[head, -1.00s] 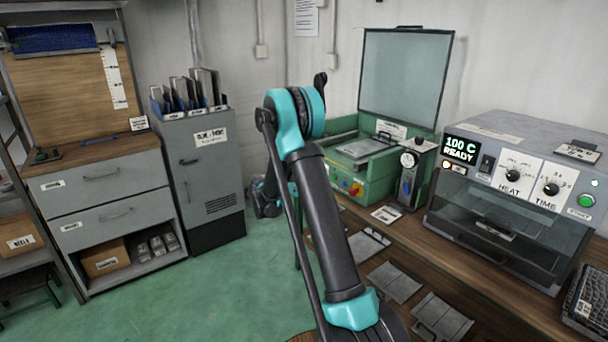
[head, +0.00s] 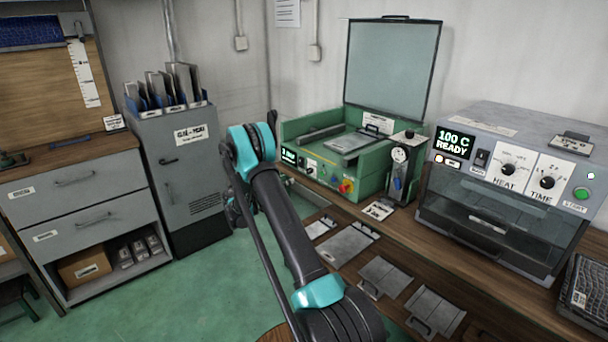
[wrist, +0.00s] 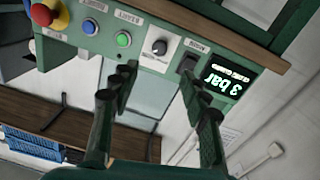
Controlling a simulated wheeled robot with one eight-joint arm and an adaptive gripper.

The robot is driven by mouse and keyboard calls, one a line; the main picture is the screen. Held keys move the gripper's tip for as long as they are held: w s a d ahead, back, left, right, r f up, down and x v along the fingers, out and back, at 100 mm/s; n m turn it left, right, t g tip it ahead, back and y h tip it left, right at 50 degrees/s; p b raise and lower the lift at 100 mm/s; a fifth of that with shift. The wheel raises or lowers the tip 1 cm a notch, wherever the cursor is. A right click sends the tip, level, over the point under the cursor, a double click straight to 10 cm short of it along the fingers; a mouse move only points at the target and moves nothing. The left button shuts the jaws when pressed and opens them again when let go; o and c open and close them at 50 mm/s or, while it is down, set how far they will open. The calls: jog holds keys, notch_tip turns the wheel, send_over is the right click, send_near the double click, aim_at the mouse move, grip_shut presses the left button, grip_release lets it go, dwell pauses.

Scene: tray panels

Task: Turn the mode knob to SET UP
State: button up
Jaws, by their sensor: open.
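The green machine (head: 372,176) stands on the bench with its lid raised. Its front panel shows upside down in the wrist view, with a dark round knob (wrist: 160,46) on a white plate. This appears to be the mode knob; its plate lettering is too small to read, so its setting is unclear. It also shows small in the head view (head: 311,170). My gripper (wrist: 158,72) is open and empty, its two fingers pointing at the panel on either side of the knob in the picture, apparently apart from it. In the head view the gripper is mostly hidden by my arm.
Beside the knob are a black switch (wrist: 190,63), a "3 bar" display (wrist: 228,80), green (wrist: 123,40) and blue (wrist: 90,27) buttons and a red mushroom button (wrist: 42,14). A grey oven (head: 510,195) stands right. Flat plates (head: 385,277) lie on the lower shelf.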

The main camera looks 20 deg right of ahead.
aim_at(308, 172)
jog(key=x, duration=1.1)
jog(key=shift+d, duration=0.25)
grip_shut()
